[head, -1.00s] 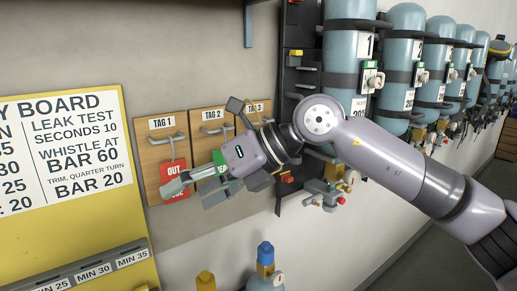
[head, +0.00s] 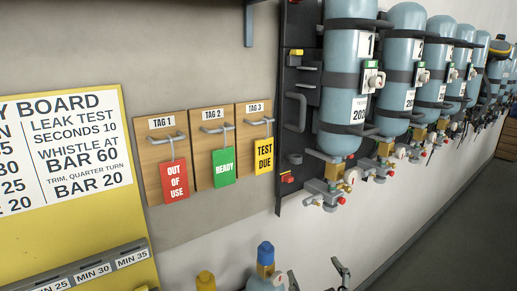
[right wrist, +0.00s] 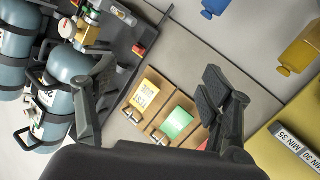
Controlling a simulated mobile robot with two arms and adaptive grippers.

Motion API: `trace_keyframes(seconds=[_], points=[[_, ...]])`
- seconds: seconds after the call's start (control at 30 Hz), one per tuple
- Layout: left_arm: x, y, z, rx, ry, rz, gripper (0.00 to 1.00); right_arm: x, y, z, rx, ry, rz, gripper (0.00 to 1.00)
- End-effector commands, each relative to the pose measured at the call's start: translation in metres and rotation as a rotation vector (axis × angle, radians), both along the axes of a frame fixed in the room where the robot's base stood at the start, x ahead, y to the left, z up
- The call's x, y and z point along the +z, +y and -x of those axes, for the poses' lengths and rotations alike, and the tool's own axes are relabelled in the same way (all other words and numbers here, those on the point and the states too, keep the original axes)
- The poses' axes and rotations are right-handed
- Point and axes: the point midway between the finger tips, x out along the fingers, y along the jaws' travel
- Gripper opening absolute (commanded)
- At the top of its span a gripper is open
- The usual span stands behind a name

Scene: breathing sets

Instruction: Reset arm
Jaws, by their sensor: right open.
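My right gripper (head: 317,270) shows only as two fingertips at the bottom edge of the head view, apart and empty. In the right wrist view my right gripper (right wrist: 160,82) is open, with nothing between its fingers. Three tags hang from hooks on wooden plates: red OUT OF USE (head: 174,182), green READY (head: 224,168) and yellow TEST DUE (head: 264,156). The yellow tag (right wrist: 147,92) and green tag (right wrist: 177,123) also show in the right wrist view, beyond the fingers. My left gripper is not in view.
Blue cylinders (head: 349,90) stand in a wall rack along the right, with valves and gauges below. A yellow board (head: 65,215) is at the left. A blue-capped bottle (head: 265,265) and a yellow bottle top (head: 205,281) are at the bottom. The wall below the tags is clear.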

Motion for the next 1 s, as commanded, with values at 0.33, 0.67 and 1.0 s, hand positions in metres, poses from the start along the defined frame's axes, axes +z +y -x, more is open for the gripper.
trace_keyframes(seconds=[0.33, 0.67, 1.0], points=[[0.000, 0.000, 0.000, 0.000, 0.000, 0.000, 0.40, -0.171, -0.062, 0.148, -0.168, 0.711, -0.082, 0.74], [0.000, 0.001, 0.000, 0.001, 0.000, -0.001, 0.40, -0.220, -0.079, 0.259, -0.215, 1.080, -0.100, 0.74], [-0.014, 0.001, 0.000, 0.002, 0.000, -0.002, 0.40, -0.315, -0.078, 0.263, -0.219, 1.170, -0.093, 0.74]])
